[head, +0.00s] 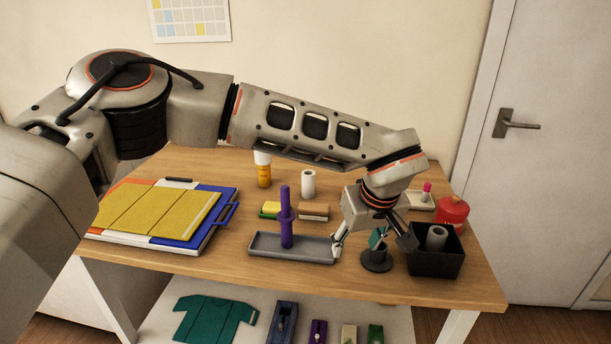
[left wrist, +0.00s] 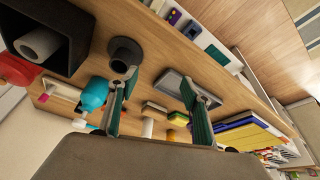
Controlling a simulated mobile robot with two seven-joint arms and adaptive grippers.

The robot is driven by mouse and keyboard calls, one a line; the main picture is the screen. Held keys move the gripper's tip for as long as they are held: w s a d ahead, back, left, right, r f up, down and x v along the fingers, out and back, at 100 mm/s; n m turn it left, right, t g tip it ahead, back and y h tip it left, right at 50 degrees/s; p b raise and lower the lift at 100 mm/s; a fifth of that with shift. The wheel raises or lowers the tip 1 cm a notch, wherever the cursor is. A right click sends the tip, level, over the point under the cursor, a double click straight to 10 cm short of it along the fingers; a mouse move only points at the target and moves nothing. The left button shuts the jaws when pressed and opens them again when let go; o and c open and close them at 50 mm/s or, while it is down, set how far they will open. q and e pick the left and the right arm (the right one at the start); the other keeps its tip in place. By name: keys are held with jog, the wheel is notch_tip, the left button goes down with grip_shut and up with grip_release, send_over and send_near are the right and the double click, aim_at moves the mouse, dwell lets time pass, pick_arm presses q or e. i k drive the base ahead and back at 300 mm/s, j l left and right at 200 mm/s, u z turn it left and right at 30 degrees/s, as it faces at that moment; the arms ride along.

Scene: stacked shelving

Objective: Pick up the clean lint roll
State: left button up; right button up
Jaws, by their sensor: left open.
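A plain white roll (head: 308,184), which looks like the clean lint roll, stands upright at the back of the wooden table. In the left wrist view a white roll (left wrist: 147,127) shows low between the fingers, partly hidden. A greyish roll (head: 436,238) stands in a black bin (head: 436,264) at the right; it also shows in the left wrist view (left wrist: 38,43). My left gripper (head: 372,246) is open and empty, pointing down over the table's front right, near a dark round holder (head: 376,260). It is in front of and to the right of the white roll. My right gripper is out of view.
A grey tray (head: 262,247) with a purple upright handle (head: 286,215) lies left of the gripper. A wooden brush (head: 314,211), sponge (head: 270,208) and orange bottle (head: 264,175) are near the white roll. A teal bottle (left wrist: 93,93) and red container (head: 452,211) stand to the right.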

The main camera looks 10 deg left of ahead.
aim_at(308, 184)
jog(key=i+j, duration=0.3)
jog(key=i, duration=0.2)
jog(key=i+j, duration=0.35)
jog(key=i, duration=0.15)
